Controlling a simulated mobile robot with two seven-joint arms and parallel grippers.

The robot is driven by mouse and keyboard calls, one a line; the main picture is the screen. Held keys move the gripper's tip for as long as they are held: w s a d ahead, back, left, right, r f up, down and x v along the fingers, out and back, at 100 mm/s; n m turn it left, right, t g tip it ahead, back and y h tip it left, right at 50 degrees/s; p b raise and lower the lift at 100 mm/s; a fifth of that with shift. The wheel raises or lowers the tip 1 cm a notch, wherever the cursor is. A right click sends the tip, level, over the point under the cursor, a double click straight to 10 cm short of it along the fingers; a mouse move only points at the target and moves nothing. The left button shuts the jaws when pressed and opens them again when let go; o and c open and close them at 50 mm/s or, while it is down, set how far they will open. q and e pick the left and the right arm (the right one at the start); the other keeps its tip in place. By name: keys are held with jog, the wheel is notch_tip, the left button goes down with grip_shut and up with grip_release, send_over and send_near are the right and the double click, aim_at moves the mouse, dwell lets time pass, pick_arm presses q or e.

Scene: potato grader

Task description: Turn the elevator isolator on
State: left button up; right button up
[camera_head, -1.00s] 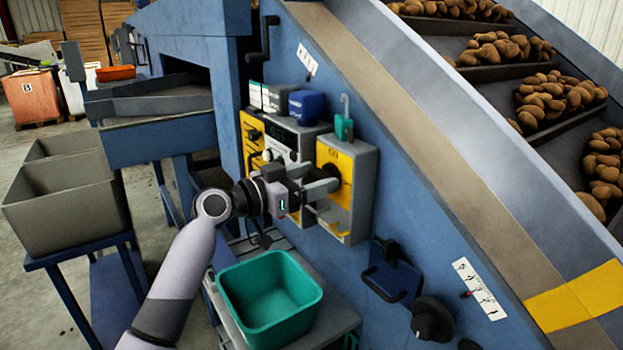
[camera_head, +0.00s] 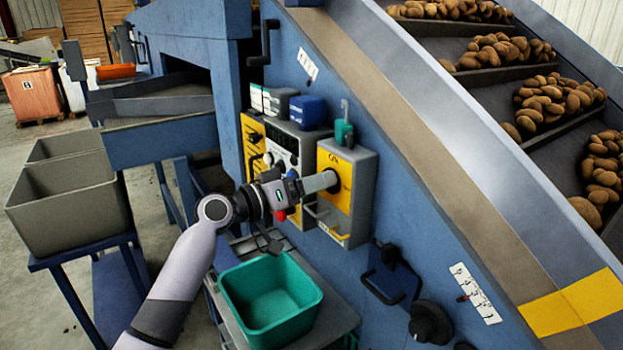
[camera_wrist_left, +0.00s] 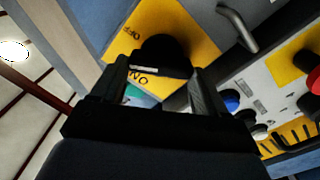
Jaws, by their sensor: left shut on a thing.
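The elevator isolator is a yellow-faced grey box (camera_head: 364,194) on the blue machine side. In the left wrist view its yellow plate (camera_wrist_left: 188,28) carries a black rotary knob (camera_wrist_left: 166,54) and printed words, "ON" among them. My left gripper (camera_head: 328,181) reaches in from the left, its fingers at the front of the isolator. In the left wrist view the two fingers (camera_wrist_left: 165,85) stand on either side of the knob, shut on it. The gripper hides most of the knob in the head view. My right gripper is not in view.
A control panel (camera_head: 283,147) with buttons sits left of the isolator. A blue box and a green padlock (camera_head: 343,131) are on top. A green bin (camera_head: 268,296) stands below on a grey shelf. A black handle (camera_head: 391,272) and a dark knob (camera_head: 431,321) protrude at lower right.

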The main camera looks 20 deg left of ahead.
pick_arm(q)
jog(key=n+p, duration=0.2)
jog(key=n, duration=0.2)
jog(key=n+p, duration=0.1)
jog(key=n, duration=0.2)
jog(key=n+p, duration=0.2)
jog(key=n, duration=0.2)
jog(key=shift+a+f+n+p, duration=0.15)
jog(key=shift+f+n+p, duration=0.15)
dwell(0.4)
jog(key=o, duration=1.1)
jog(key=shift+c, duration=0.2)
jog(key=shift+a, duration=0.1)
jog(key=v, duration=0.7)
jog(key=shift+b, duration=0.45)
